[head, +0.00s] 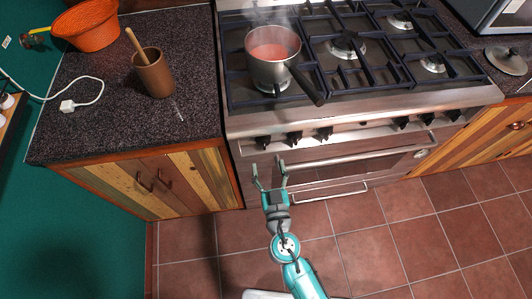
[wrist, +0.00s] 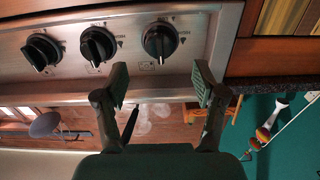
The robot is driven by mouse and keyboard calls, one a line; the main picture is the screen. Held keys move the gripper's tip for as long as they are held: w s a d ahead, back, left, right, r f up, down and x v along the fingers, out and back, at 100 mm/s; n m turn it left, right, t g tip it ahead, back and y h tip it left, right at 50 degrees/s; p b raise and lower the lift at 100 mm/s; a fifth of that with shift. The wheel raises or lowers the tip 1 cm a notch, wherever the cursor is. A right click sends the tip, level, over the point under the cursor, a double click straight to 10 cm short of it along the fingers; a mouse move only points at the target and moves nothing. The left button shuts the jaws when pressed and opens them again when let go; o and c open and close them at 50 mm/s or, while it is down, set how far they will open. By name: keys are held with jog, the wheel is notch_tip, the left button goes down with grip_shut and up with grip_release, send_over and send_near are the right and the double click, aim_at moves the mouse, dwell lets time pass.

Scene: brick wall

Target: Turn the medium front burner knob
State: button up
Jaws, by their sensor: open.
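The steel stove front carries a row of black knobs. Three sit at its left end in the head view: the leftmost knob (head: 262,142), a second knob (head: 294,138) and a third knob (head: 325,133). More knobs (head: 428,119) sit at the right end. Which one is the medium front burner knob cannot be told. My gripper (head: 269,168) is open and empty, just in front of the leftmost knob. In the wrist view, which looks upside down, that knob (wrist: 160,40) lies in line with the gap between my fingers (wrist: 161,84), apart from them.
A steaming pot (head: 272,67) of red liquid stands on the left burners, its handle pointing forward. The oven handle (head: 352,158) runs below the knobs, close to my gripper. A dark counter (head: 110,110) with a wooden cup (head: 153,75) is at left. The tiled floor (head: 400,235) is clear.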

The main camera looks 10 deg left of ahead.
jog(key=shift+v, duration=2)
jog(key=s+d+f+g+h, duration=0.1)
jog(key=s+d+f+g, duration=0.2)
jog(key=s+d, duration=1.05)
jog(key=s+d+r+m+h, duration=0.1)
jog(key=s+d+r+h, duration=0.1)
jog(key=s+r, duration=0.4)
jog(key=s+d+r+m+h, duration=0.2)
jog(key=s+d+r, duration=0.3)
jog(key=s, duration=0.3)
jog(key=shift+s+r, duration=0.4)
jog(key=shift+r, duration=0.15)
